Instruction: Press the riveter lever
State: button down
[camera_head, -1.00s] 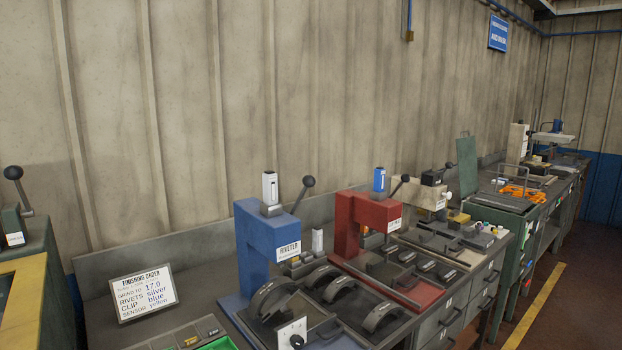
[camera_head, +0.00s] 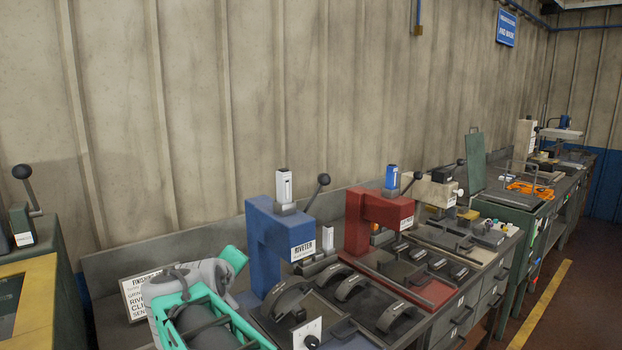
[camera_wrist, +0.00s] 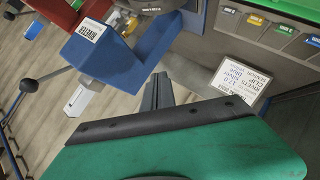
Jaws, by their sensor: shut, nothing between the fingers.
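The blue riveter (camera_head: 268,240) stands on the bench in the head view, with a white unit on top. Its lever (camera_head: 315,193) is a thin rod with a black ball, slanting up to the right. In the wrist view the riveter (camera_wrist: 120,55) appears upside down at the upper left, and its lever (camera_wrist: 45,80) points left with the ball at the left edge. My gripper (camera_wrist: 157,90) is shut and empty, apart from the lever and near the riveter's blue body in the picture. In the head view my grey and teal arm is at the lower left; its fingertips cannot be made out.
A red press (camera_head: 380,215) with its own lever stands right of the riveter. Brake shoes (camera_head: 290,300) lie on trays in front. The order card (camera_wrist: 235,80) stands near my gripper, partly hidden by my arm in the head view.

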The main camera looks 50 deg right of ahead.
jog(key=s+d+r+g+h, duration=0.3)
jog(key=s+d+r+h, duration=0.2)
jog(key=d+r, duration=1)
jog(key=h, duration=0.3)
jog(key=shift+d+r+n+h, duration=0.15)
jog(key=shift+n+h, duration=0.15)
jog(key=shift+n, duration=0.1)
jog(key=shift+d, duration=0.1)
jog(key=f+p+x, duration=0.1)
jog(key=p+x, duration=0.2)
jog(key=x, duration=0.6)
jog(key=shift+d+r, duration=0.4)
jog(key=shift+r, duration=0.1)
jog(key=shift+w+f, duration=0.1)
